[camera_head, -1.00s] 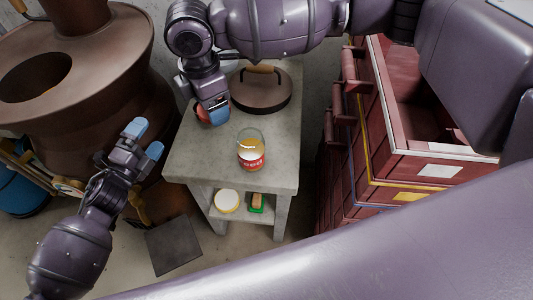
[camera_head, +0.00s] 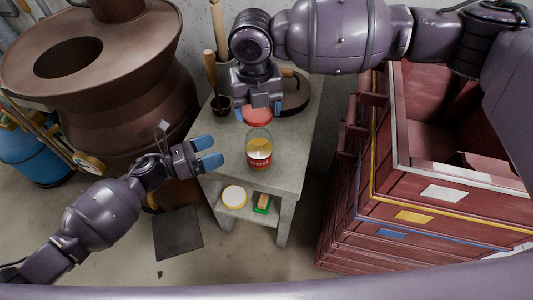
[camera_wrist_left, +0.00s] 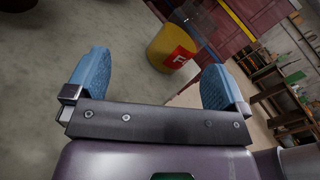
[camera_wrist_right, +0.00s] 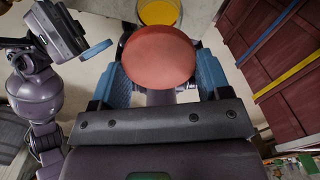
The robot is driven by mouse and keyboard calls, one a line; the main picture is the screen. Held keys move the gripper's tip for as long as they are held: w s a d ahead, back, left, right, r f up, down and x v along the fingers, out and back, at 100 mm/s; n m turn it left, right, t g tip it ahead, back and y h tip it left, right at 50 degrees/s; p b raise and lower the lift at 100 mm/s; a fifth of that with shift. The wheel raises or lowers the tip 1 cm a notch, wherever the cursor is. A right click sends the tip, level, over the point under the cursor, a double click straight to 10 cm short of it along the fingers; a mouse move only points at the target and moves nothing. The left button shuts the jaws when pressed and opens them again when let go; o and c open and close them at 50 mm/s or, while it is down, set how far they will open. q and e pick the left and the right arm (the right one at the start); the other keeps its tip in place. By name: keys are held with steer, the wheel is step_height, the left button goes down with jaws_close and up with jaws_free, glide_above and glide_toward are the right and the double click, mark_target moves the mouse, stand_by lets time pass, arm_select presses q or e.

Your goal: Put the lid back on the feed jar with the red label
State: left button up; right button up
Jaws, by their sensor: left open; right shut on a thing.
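The feed jar (camera_head: 258,150) is clear glass with yellow contents and a red label. It stands upright and open on the small grey table. My right gripper (camera_head: 259,108) is shut on the round red lid (camera_head: 257,116), just behind the jar and apart from it. In the right wrist view the lid (camera_wrist_right: 158,56) lies between the fingers, with the jar (camera_wrist_right: 160,13) beyond it. My left gripper (camera_head: 212,153) is open and empty at the table's left edge, left of the jar.
A white-rimmed round container (camera_head: 234,196) and a green item (camera_head: 263,204) sit on the shelf below.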

mark_target(260, 148)
arm_select(q)
steer(key=m, duration=0.1)
steer(key=s+m+g, duration=0.1)
steer(key=d+m, duration=0.1)
steer(key=shift+s+f+m+g, duration=0.2)
steer(key=shift+s+m+g, duration=0.05)
steer(key=shift+m+g, duration=0.05)
arm_select(e)
steer(key=n, duration=0.3)
steer(key=shift+d+n, duration=0.3)
steer(key=shift+n, duration=0.1)
arm_select(q)
steer(key=shift+s+m+g+h, duration=0.35)
steer(key=shift+m+g+h, duration=0.05)
steer(key=shift+m, duration=0.4)
arm_select(e)
steer(key=shift+a+n, duration=0.1)
steer(key=shift+n, duration=0.9)
arm_select(q)
steer(key=shift+s+d+m, duration=0.1)
steer(key=shift+s+m, duration=0.05)
steer(key=shift+m, duration=0.55)
arm_select(e)
steer(key=shift+n, duration=1)
arm_select(q)
steer(key=x, duration=1.2)
steer(key=shift+r, duration=0.1)
